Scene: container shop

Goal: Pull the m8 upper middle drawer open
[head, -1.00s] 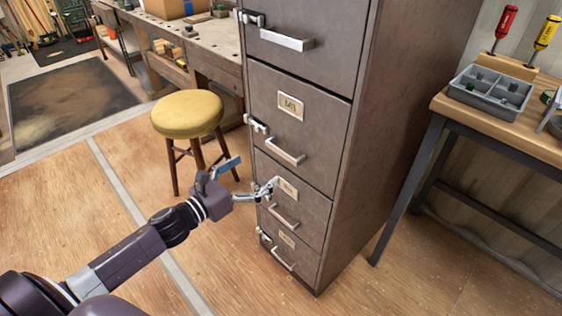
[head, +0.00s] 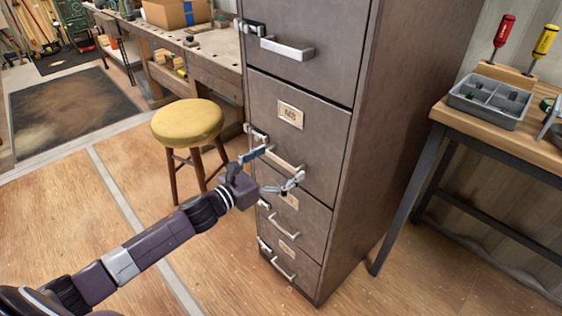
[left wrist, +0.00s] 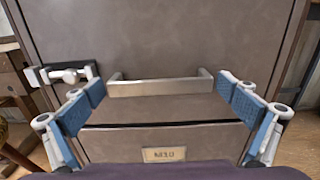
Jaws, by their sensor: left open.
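The m8 drawer (head: 320,135) is the second from the top in the part of the grey cabinet that shows in the head view. Its front looks flush with the cabinet, and a label plate sits above its bar handle (head: 287,160). My left gripper (head: 277,167) is open at this handle. In the left wrist view the pale handle (left wrist: 158,88) lies across the space between the blue-padded fingers, one near each end. I cannot tell whether the fingers touch it. My right gripper is not in view.
Small latches (head: 256,132) stick out at the cabinet's left edge. A yellow stool (head: 188,121) stands left of the cabinet, near a workbench (head: 215,48). A table (head: 510,125) with a grey tray stands to the right. The floor at front left is clear.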

